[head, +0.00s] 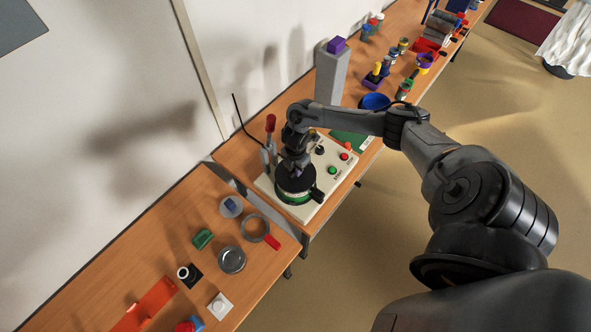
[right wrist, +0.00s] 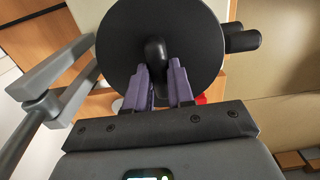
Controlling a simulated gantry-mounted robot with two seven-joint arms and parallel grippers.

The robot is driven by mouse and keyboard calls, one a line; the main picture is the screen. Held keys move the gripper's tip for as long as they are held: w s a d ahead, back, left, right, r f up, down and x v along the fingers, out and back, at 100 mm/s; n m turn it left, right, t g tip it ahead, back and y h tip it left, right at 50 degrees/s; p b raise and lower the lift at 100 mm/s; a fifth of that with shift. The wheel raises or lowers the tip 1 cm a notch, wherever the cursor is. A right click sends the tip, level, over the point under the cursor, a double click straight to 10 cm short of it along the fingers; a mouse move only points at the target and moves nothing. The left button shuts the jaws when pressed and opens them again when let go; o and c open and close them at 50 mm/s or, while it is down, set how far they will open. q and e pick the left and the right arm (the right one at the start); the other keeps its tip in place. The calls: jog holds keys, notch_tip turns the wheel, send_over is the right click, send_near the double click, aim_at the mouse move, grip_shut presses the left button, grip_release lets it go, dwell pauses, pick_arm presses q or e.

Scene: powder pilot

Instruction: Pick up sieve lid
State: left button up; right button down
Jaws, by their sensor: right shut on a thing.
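The sieve lid is a dark round disc with a black knob; it shows in the right wrist view (right wrist: 185,30) and in the head view (head: 290,183). It sits over a green-banded round stack (head: 295,198) on a white machine base (head: 318,200). My right gripper (head: 296,160) is above the lid, pointing down. In the right wrist view its purple fingers (right wrist: 160,72) are closed around the knob (right wrist: 155,52). Whether the lid touches the stack cannot be told. My left gripper is not in view.
A red-handled clamp (head: 270,124) stands beside the stack. Green and red buttons (head: 332,170) are on the base. A grey pillar with a purple block (head: 337,45) stands behind. A ring with a red handle (head: 256,228), a grey dish (head: 231,260) and small items lie on the front-left table.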

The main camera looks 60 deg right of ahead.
jog(key=shift+r, duration=0.55)
notch_tip(320, 180, up, 2)
jog(key=shift+w+r, duration=0.1)
jog(key=shift+r, duration=0.15)
jog(key=s+d+r, duration=0.2)
jog(key=s+r, duration=0.5)
jog(key=s, duration=0.4)
jog(key=shift+s+d+r+b, duration=0.15)
jog(key=shift+s+d+b, duration=0.1)
jog(key=shift+d+b, duration=0.15)
